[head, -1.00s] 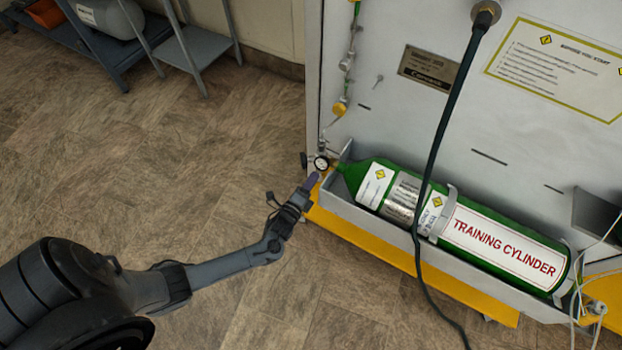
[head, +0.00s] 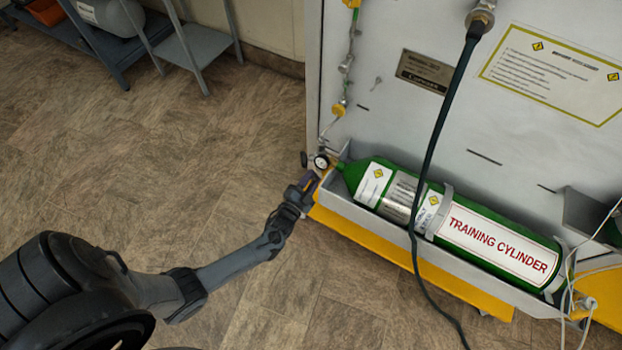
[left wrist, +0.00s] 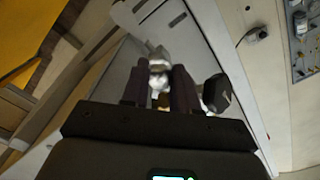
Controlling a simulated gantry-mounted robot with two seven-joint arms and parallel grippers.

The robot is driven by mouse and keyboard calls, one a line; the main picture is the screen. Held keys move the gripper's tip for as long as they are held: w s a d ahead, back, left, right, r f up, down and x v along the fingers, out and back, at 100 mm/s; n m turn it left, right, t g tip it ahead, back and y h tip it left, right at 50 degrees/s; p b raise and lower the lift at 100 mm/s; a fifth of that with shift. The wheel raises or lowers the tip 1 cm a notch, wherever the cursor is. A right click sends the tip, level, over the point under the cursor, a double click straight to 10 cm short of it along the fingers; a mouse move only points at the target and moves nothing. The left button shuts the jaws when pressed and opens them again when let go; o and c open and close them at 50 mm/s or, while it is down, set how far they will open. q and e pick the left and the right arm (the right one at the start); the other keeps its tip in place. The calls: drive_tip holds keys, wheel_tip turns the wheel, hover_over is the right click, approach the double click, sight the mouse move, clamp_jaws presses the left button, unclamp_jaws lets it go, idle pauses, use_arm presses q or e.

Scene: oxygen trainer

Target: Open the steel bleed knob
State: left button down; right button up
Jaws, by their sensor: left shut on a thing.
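My left gripper (head: 311,179) is at the left end of the green cylinder's trough, just below the small round gauge (head: 321,162). In the left wrist view its two dark fingers (left wrist: 160,90) stand on either side of a shiny steel part, which I take to be the steel bleed knob (left wrist: 159,80). The gripper is shut on it. The fingers hide part of the knob, and its turn position cannot be told. In the head view the knob is hidden behind the gripper. My right gripper is in neither current view.
A dark knob (left wrist: 217,92) sits just right of the fingers in the wrist view. The green training cylinder (head: 470,230) lies in a grey trough on the white panel (head: 400,120). A black hose (head: 437,140) hangs in front.

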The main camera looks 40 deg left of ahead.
use_arm(q)
drive_tip(key=n+p, duration=0.1)
drive_tip(key=n, duration=1)
drive_tip(key=shift+d+f, duration=0.1)
drive_tip(key=shift+n, duration=0.8)
drive_tip(key=c, duration=0.9)
unclamp_jaws()
drive_tip(key=shift+w, duration=0.1)
drive_tip(key=shift+o, duration=0.2)
